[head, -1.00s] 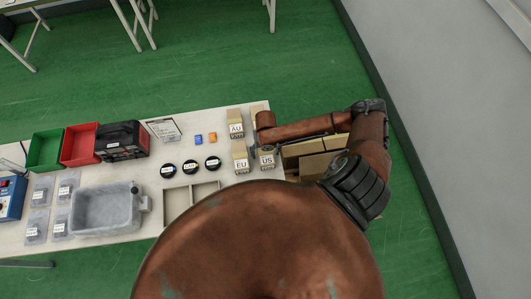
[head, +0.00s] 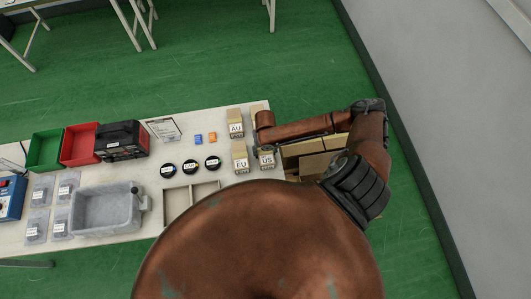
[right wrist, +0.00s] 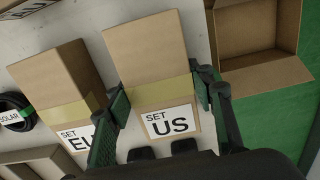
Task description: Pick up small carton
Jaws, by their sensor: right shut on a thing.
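The small tan carton labelled "SET US" (right wrist: 150,55) stands near the table's right edge. It also shows in the head view (head: 267,160). My right gripper (right wrist: 160,88) has one green-edged finger on each side of this carton and is shut on it, with the label facing my wrist. In the head view the right gripper (head: 262,147) is small and partly hidden at the carton's top. I cannot tell whether the carton is off the table. My left gripper is not in view.
The "EU" carton (head: 240,160) stands close on the left, beside my finger. The "AU" carton (head: 235,126) is behind it. Open cardboard boxes (head: 315,163) lie just right of the table (head: 120,170). Black coils (head: 190,166) and a grey bin (head: 105,210) are further left.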

